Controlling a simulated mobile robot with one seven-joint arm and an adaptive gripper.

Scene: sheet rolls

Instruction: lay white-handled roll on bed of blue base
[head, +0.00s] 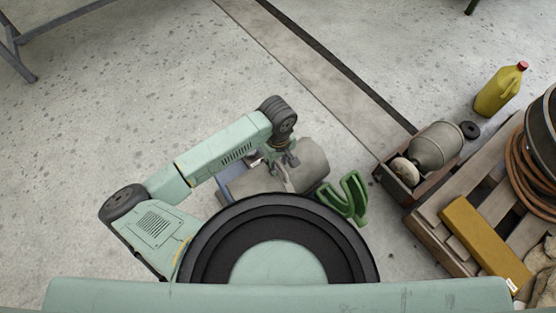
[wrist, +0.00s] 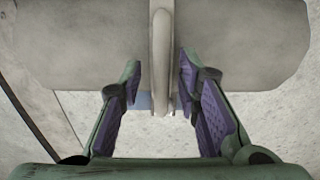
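The roll is a thick grey-beige cylinder (head: 309,164) lying below my gripper in the head view. It fills the top of the wrist view (wrist: 235,45), with a pale, off-white handle (wrist: 161,60) across its middle. My gripper (wrist: 160,83) is open, its purple-padded fingers on either side of the handle, with a small gap showing on each side. In the head view my gripper (head: 279,160) is over the roll's middle. A bit of blue, seemingly the blue base (head: 222,187), shows by the roll's left end; most of it is hidden. Whether the roll touches it, I cannot tell.
A green cradle-shaped stand (head: 346,198) is just right of the roll. Further right are a box (head: 400,191) holding a grey-green cylinder (head: 437,146), a wooden pallet (head: 437,242), and a yellow jug (head: 499,92).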

